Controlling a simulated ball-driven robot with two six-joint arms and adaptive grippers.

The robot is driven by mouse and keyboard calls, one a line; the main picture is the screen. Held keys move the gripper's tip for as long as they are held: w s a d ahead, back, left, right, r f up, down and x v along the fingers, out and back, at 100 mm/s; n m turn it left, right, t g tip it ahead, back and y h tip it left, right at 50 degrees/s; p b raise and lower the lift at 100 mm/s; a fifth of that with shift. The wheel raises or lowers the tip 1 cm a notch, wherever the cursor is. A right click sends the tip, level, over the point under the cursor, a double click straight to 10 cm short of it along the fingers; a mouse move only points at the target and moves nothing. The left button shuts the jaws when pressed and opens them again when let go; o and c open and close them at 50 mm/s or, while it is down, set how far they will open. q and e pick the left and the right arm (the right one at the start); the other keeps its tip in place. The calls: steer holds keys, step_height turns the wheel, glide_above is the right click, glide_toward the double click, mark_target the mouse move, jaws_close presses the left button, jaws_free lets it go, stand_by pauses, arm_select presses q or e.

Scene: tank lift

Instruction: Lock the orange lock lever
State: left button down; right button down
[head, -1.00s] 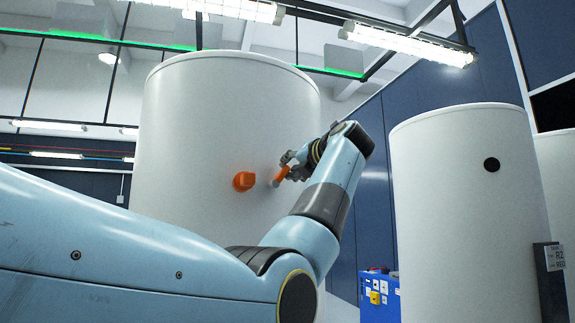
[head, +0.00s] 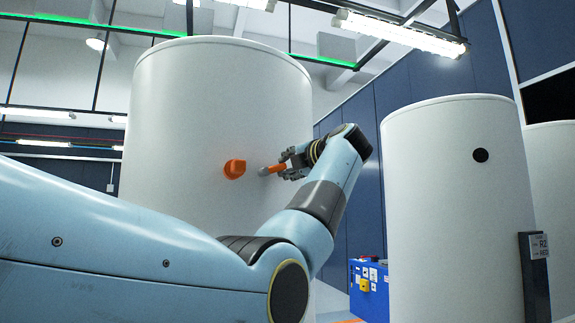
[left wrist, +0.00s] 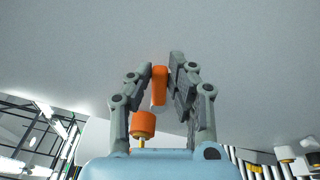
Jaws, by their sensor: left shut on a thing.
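The orange lock lever (head: 273,169) sticks out from the front of the large white tank (head: 190,110), on a pale grey hub. It lies close to level, with its outer end slightly higher at the right. My left gripper (head: 287,162) is shut on the lever's outer end, coming from the right. In the left wrist view the lever (left wrist: 159,88) stands between the fingers of the left gripper (left wrist: 164,72). An orange knob (head: 235,169) sits on the tank left of the lever and also shows in the left wrist view (left wrist: 143,124). My right gripper is not in view.
A second white tank (head: 450,210) with a black round port stands at the right, beside a dark post with a sign (head: 541,247). A blue box (head: 370,290) stands between the tanks. My left arm fills the lower left.

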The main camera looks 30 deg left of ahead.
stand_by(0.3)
arm_select(q)
steer(key=c, duration=1.2)
jaws_free()
steer(key=shift+c, duration=0.2)
steer(key=shift+d, duration=0.1)
steer(key=v, duration=1.2)
steer(key=shift+w+f, duration=0.1)
